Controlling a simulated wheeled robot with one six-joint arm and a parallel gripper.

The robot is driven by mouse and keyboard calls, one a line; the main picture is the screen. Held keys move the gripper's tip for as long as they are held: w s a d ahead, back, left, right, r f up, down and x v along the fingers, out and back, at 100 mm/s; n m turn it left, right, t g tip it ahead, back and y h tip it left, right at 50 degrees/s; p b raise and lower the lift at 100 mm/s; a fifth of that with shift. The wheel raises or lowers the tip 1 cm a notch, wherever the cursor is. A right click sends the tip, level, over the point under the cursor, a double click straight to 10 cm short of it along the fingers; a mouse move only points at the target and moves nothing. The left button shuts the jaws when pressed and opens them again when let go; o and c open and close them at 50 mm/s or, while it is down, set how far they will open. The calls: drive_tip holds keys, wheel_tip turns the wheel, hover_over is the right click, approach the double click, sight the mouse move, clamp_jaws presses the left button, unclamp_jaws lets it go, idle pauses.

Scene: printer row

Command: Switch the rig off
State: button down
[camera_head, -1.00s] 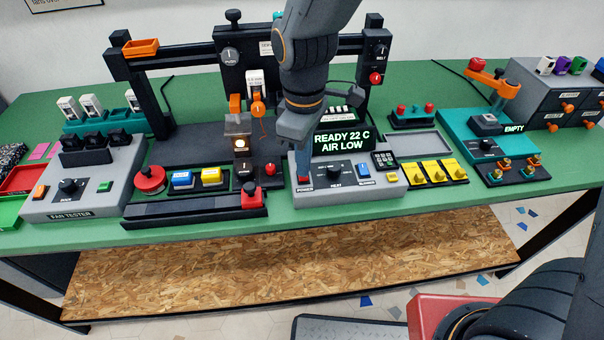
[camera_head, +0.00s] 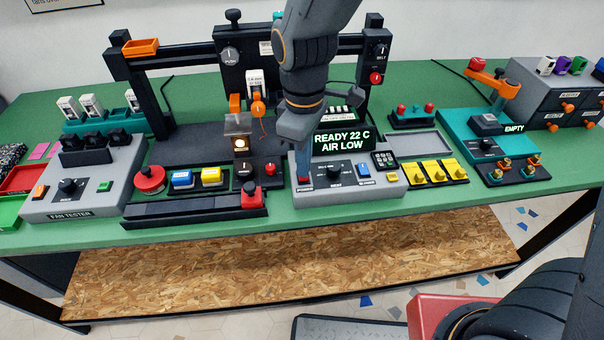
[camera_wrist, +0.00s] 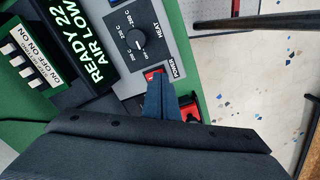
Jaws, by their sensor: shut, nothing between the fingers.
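The grey control box (camera_head: 360,189) stands at the table's front edge. It has a HEAT knob (camera_head: 334,173), a blue button (camera_head: 363,170) and a keypad (camera_head: 385,160). Its screen (camera_head: 343,142) is lit and reads "READY 22 C AIR LOW". My gripper (camera_head: 303,176) is shut and empty, pointing down at the red POWER switch (camera_head: 305,184) at the box's left end. In the wrist view the fingertips (camera_wrist: 158,80) are at the red switch (camera_wrist: 150,73) beside the POWER label. The fingers cover part of the switch; I cannot tell its position or whether they touch it.
Left of the box are a small red knob (camera_head: 270,169), a red block (camera_head: 252,196) and a round red button (camera_head: 149,178). Yellow switches (camera_head: 432,172) stand to the right. The black gantry (camera_head: 190,57) rises behind. The FAN TESTER (camera_head: 75,192) is further left.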

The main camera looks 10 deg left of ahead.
drive_tip(key=shift+f, duration=0.7)
drive_tip(key=shift+r, duration=0.1)
wheel_tip(320, 180, up, 7)
drive_tip(key=p, duration=0.5)
drive_tip(key=shift+p, duration=0.4)
idle(0.6)
drive_tip(key=s+d+f+m+b, duration=0.1)
drive_tip(key=d+m+b, duration=0.1)
drive_tip(key=d+m, duration=0.5)
drive_tip(key=s+d+f+m+t+b, duration=0.1)
drive_tip(key=d+m, duration=0.6)
drive_tip(key=d, duration=1)
drive_tip(key=shift+s+m+b, duration=0.25)
drive_tip(key=shift+m+b, duration=0.05)
drive_tip(key=shift+b, duration=0.05)
